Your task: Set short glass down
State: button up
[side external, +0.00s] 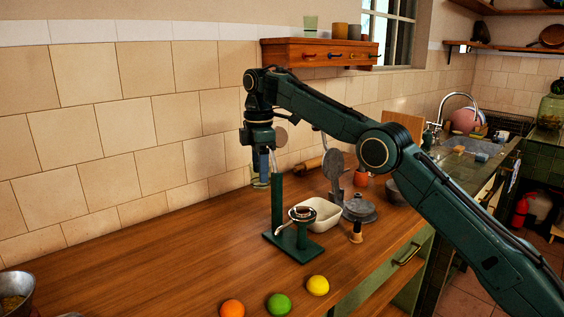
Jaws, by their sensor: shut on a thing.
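The short glass (259,182) is a small see-through piece with a pale, yellowish lower part, left of centre in the side external view. My gripper (262,172) points down and is shut on it. The glass is just left of and seemingly behind the upright post of a green stand (277,205), which partly overlaps it. It appears to be held above the wooden counter (150,265). Its exact height and its gap to the post cannot be told from this angle.
The green stand carries a round metal part with a handle (302,214). A white dish (322,222) and a grey lidded pot (360,208) stand right of it. The counter's left is largely clear.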

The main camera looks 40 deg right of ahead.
jog(key=shift+s, duration=0.1)
jog(key=n, duration=0.1)
jog(key=s+n, duration=0.1)
jog(key=n, duration=0.1)
jog(key=shift+s+f, duration=0.1)
jog(key=shift+f, duration=0.2)
jog(key=s+f+n, duration=0.4)
jog(key=s+n, duration=0.4)
jog(key=n, duration=0.2)
jog(key=shift+s, duration=0.3)
jog(key=shift+a+f, duration=0.1)
jog(key=shift+f, duration=0.05)
notch_tip(320, 180, down, 13)
jog(key=shift+f, duration=0.15)
jog(key=shift+w+f, duration=0.1)
jog(key=shift+f, duration=0.1)
jog(key=shift+w, duration=0.25)
